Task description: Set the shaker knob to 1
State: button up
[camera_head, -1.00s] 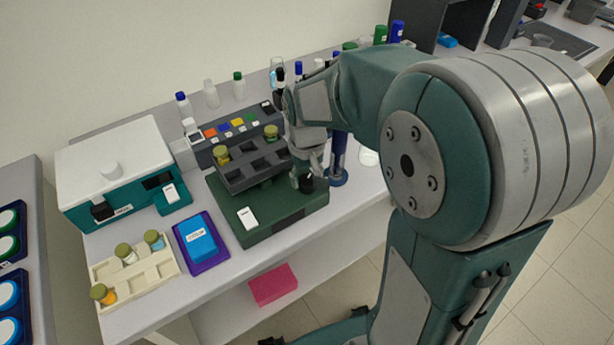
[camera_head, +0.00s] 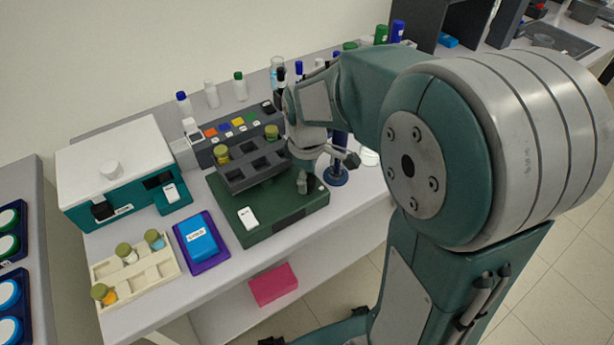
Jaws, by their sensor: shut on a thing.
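The shaker (camera_head: 275,228) is a dark green base on the bench with a grey, tilted rack (camera_head: 250,179) on top. The rack holds a few olive-capped vials. My gripper (camera_head: 308,184) points down at the right end of the shaker's top and is shut on the shaker knob. One finger stands in front and hides most of the knob. A small dark part shows just right of the finger and may be the knob. Its pointer and any scale marks cannot be read.
A blue stand (camera_head: 336,176) is close to the right of my gripper. A white and teal machine (camera_head: 115,170), a cream vial rack (camera_head: 135,272) and a blue box on a purple tray (camera_head: 200,240) stand at left. Bottles line the wall behind.

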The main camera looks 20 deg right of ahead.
jog(key=shift+n, duration=0.8)
jog(key=o, duration=1.1)
jog(key=shift+o, duration=0.2)
jog(key=shift+a, duration=0.1)
jog(key=shift+r, duration=0.1)
notch_tip(320, 180, up, 12)
jog(key=shift+f, duration=0.2)
